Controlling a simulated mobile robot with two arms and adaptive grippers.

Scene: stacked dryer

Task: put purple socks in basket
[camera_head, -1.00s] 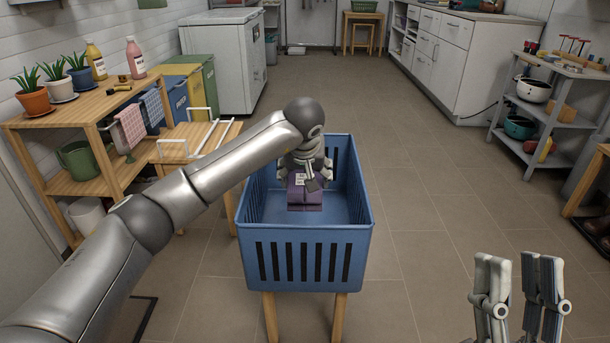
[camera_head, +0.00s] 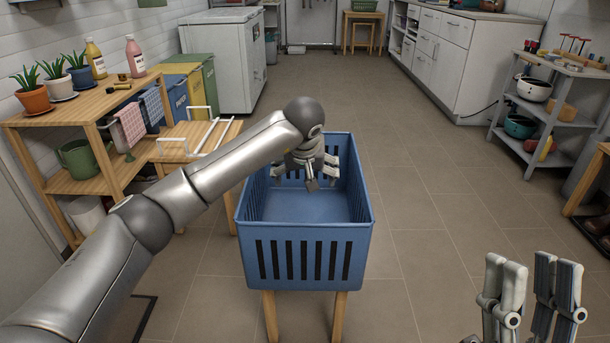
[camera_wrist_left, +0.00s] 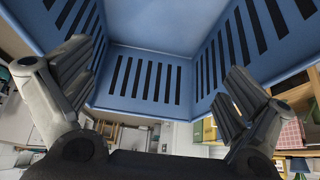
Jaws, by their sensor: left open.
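The blue basket (camera_head: 306,258) stands in the middle of the head view, and its visible floor is bare. My left gripper (camera_head: 308,175) is over the far part of the basket, below its rim, with fingers spread and nothing between them. In the left wrist view, the fingers of my left gripper (camera_wrist_left: 157,100) are wide apart, with the slotted basket wall (camera_wrist_left: 145,75) behind them. No purple socks show in either view now; part of the basket is hidden by my left arm. My right gripper (camera_head: 530,285) is at the lower right, empty, its fingers apart.
A wooden shelf (camera_head: 75,118) with plants and bottles stands at the left, beside a small wooden table (camera_head: 225,135). A grey rack (camera_head: 550,108) with pots stands at the right. The floor (camera_head: 450,220) right of the basket is clear.

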